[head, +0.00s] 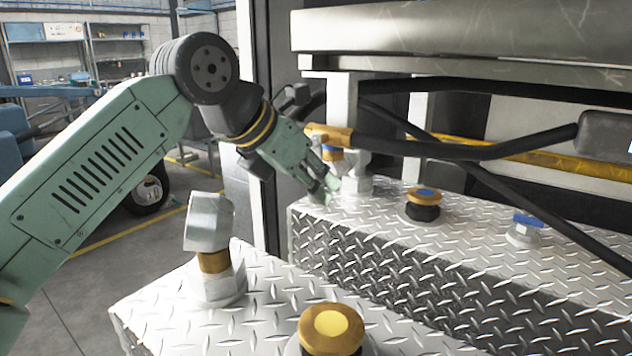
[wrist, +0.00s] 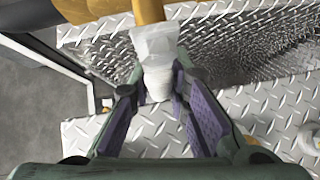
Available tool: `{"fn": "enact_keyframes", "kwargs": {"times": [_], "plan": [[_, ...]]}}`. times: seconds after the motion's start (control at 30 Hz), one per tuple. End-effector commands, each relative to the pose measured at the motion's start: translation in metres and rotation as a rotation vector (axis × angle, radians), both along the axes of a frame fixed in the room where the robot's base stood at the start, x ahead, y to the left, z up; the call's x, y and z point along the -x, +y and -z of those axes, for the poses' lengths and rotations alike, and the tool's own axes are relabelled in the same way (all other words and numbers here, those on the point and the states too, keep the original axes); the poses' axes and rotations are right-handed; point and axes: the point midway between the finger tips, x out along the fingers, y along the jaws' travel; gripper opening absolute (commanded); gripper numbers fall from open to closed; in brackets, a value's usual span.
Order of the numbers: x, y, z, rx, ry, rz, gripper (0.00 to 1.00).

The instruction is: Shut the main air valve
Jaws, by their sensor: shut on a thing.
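My gripper (head: 322,190) is at the left end of the rear diamond-plate deck, reaching down from the upper left. In the wrist view its purple-padded fingers (wrist: 157,92) are on both sides of a pale grey angular fitting (wrist: 155,48) with a rounded lower part, and are shut on it. In the head view a pale fitting (head: 357,178) stands right beside the gripper, under an orange hose end (head: 330,134). A small valve with a blue handle (head: 527,221) stands farther right, apart from the gripper. No label shows which is the main air valve.
A grey-capped fitting (head: 209,222) and a yellow-topped knob (head: 331,328) stand on the front deck.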

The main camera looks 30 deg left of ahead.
Motion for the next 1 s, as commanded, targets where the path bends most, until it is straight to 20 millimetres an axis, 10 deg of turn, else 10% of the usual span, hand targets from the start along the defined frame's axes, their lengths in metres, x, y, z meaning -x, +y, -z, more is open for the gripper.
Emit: {"fn": "enact_keyframes", "kwargs": {"times": [0.67, 1.0], "plan": [[0.001, 0.001, -0.001, -0.001, 0.0, -0.002, 0.37], [0.04, 0.01, -0.041, -0.002, -0.003, -0.005, 0.37]]}}
